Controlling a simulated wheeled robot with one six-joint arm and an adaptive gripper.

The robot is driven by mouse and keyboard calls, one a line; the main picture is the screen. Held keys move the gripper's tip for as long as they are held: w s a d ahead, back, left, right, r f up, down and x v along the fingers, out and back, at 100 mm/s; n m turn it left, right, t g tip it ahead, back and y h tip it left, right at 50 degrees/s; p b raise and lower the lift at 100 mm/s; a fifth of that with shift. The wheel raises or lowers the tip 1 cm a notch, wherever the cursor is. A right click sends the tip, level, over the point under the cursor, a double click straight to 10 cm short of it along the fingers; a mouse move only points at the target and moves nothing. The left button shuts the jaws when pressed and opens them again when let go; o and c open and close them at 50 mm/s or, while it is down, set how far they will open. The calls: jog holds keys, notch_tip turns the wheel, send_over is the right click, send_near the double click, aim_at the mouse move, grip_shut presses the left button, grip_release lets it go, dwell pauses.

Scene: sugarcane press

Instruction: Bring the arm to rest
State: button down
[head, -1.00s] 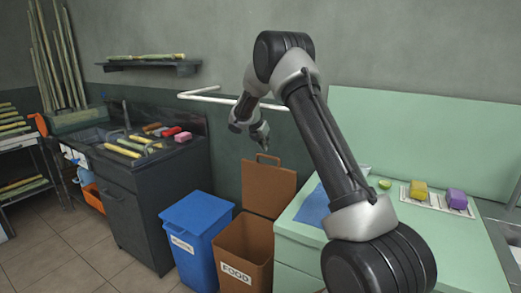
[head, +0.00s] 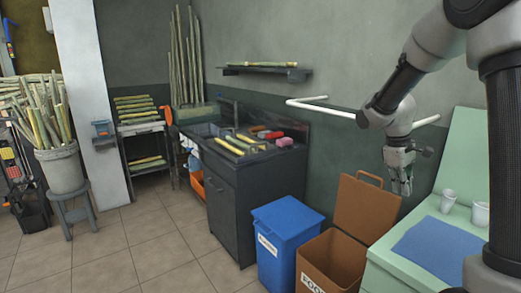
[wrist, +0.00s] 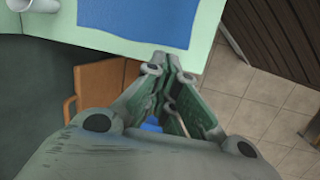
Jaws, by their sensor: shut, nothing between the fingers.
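My gripper (head: 404,188) hangs from the arm at the right of the head view, fingers pointing down. It is above the open brown food bin (head: 335,262) and beside the pale green counter (head: 398,268). In the wrist view its two fingers (wrist: 168,62) are closed together with nothing held. The wrist view looks past them at the floor, the counter's edge and the brown bin lid (wrist: 103,84).
A blue mat (head: 435,248) and two white cups (head: 448,201) (head: 481,214) are on the counter. A blue bin (head: 285,238) stands left of the brown one. A dark sink cabinet (head: 243,207) stands further left. Tiled floor at left is open.

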jog(key=s+a+r+m+t+y, duration=0.1)
jog(key=s+r, duration=0.4)
jog(key=s, duration=0.7)
jog(key=s+a+r+m+t+y, duration=0.2)
jog(key=s+a+r+m+t, duration=0.1)
jog(key=s, duration=1)
notch_tip(320, 180, up, 3)
jog(key=shift+s+a+r+m+t, duration=0.15)
jog(key=shift+a+m+t, duration=0.25)
jog(key=shift+a+m, duration=0.6)
jog(key=shift+d, duration=0.25)
